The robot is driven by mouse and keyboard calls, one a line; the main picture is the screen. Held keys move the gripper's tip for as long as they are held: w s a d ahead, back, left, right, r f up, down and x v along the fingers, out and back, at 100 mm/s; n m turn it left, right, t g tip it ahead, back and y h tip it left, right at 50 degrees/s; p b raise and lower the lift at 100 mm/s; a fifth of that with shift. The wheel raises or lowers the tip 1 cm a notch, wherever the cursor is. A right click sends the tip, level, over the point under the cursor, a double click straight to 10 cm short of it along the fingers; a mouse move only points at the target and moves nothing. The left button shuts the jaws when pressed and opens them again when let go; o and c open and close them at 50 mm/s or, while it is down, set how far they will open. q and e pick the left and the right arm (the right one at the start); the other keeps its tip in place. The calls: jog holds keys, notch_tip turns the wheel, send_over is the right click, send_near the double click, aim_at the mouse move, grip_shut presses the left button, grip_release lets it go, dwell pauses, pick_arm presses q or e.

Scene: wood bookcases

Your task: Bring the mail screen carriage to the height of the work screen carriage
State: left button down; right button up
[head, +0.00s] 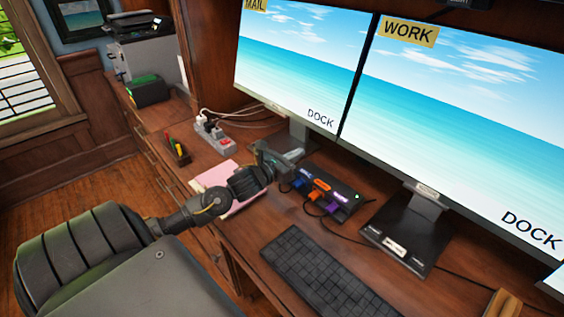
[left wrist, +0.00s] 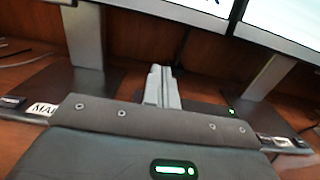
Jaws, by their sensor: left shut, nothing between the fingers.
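The mail screen (head: 300,62), labelled MAIL, stands at the left on its column (head: 299,132). The work screen (head: 460,110), labelled WORK, is to its right on its own column (head: 424,212). Their carriages are not clearly visible. The lower edges of both screens look nearly level where they meet; a small difference cannot be told. My left gripper (head: 266,156) is low, in front of the mail stand's foot. In the left wrist view its fingers (left wrist: 161,86) are together and empty, between the two stand columns. My right gripper is not in view.
A hub (head: 345,198) with coloured plugs lies right of my left gripper. A keyboard (head: 318,272) is nearer the front. A pink pad (head: 218,182) lies under my left wrist. A power strip (head: 213,136) with cables and a pen tray (head: 177,150) are farther left.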

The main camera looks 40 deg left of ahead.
pick_arm(q)
jog(key=s+a+b, duration=0.1)
jog(key=s, duration=0.5)
jog(key=shift+f, duration=0.4)
